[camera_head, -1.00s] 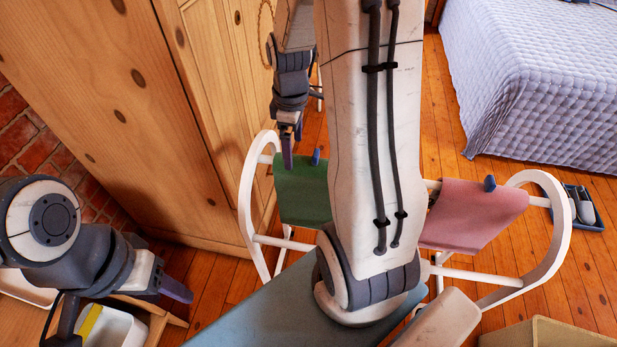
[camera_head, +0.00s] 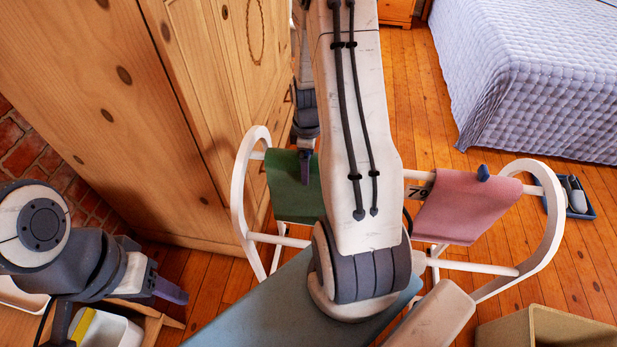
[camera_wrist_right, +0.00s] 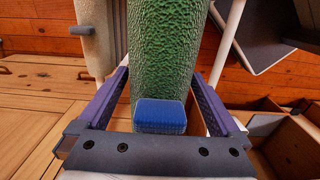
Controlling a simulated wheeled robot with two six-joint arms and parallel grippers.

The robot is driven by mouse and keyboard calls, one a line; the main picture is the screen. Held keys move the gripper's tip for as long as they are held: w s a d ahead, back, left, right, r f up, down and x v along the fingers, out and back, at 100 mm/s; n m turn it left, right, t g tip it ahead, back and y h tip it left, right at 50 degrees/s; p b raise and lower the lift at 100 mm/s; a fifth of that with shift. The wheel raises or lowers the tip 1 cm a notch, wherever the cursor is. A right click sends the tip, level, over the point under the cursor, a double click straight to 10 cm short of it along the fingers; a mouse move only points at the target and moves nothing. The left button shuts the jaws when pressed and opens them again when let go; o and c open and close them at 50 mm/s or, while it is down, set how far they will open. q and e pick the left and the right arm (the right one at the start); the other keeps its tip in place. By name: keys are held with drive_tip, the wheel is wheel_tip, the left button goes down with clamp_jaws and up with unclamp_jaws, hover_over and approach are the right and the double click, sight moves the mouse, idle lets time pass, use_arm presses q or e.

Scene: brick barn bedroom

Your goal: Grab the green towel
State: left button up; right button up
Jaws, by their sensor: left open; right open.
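The green towel (camera_head: 290,189) hangs over a bar of the white rack (camera_head: 241,190), left of my right arm in the head view. In the right wrist view the green towel (camera_wrist_right: 165,45) runs up the middle, with a blue clip (camera_wrist_right: 160,116) on its near end. My right gripper (camera_wrist_right: 160,78) is open, one finger on each side of the towel and clip. In the head view my right gripper (camera_head: 305,167) is at the towel's top edge, partly hidden by my arm. My left gripper (camera_head: 172,291) is open and empty at the lower left, far from the towel.
A pink towel (camera_head: 462,207) with a blue clip hangs on the rack's right side. A wooden wardrobe (camera_head: 130,120) stands close behind the green towel. A quilted bed (camera_head: 540,90) is at the upper right. A tan box (camera_head: 545,333) stands at the lower right.

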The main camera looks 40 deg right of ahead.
drive_tip(key=shift+f, duration=0.5)
clamp_jaws()
drive_tip(key=shift+r, duration=0.15)
